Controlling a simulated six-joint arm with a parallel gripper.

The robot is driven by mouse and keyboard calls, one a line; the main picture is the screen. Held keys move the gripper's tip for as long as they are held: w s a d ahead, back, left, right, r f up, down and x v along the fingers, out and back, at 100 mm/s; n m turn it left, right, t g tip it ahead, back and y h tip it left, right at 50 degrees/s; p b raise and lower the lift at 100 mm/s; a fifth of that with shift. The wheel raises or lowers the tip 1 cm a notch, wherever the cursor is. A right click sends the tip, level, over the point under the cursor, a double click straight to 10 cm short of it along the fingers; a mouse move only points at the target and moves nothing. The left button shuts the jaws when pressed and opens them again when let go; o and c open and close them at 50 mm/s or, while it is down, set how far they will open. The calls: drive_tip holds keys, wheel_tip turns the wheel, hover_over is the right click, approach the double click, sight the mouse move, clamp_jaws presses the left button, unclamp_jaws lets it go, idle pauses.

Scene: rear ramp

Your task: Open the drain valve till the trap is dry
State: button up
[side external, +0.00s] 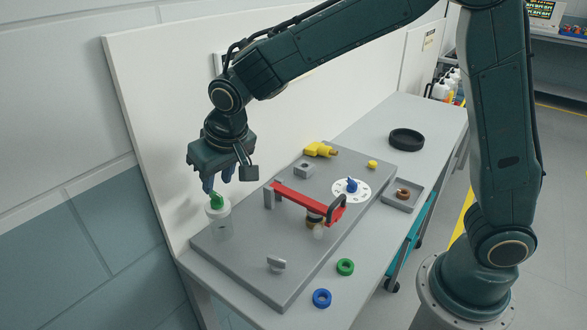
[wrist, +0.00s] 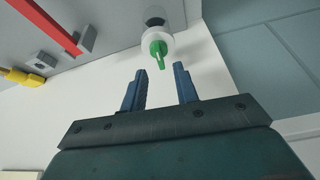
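The drain valve appears to be the green handle (side external: 217,201) on top of a white, partly clear cylinder (side external: 219,225), which I take for the trap, at the left end of the grey plate. Whether the trap holds liquid I cannot tell. My gripper (side external: 217,188) points down just above the green handle. In the wrist view the green handle (wrist: 155,52) lies beyond the two blue fingertips of my gripper (wrist: 160,70), which are apart with nothing between them. The handle is not touched in that view.
The grey plate (side external: 240,264) carries a red bar (side external: 300,197), a yellow fitting (side external: 320,150), a white dial with blue knob (side external: 351,187) and small metal blocks. Green (side external: 345,267) and blue (side external: 322,298) rings lie in front. A tray (side external: 402,198) and black ring (side external: 406,139) lie right. A white panel stands behind.

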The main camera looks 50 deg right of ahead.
drive_tip(key=v, duration=1)
drive_tip(key=s+d+r, duration=0.3)
drive_tip(key=s+d, duration=0.7)
drive_tip(key=d, duration=0.1)
drive_tip(key=s+d+f, duration=0.1)
drive_tip(key=s+d, duration=0.1)
drive_tip(key=s, duration=0.4)
drive_tip(key=s+d+f+n+t, duration=0.1)
drive_tip(key=s+d+f, duration=0.1)
drive_tip(key=s, duration=0.5)
drive_tip(key=shift+s+d+f, duration=0.25)
drive_tip(key=shift+s, duration=0.1)
idle(3.0)
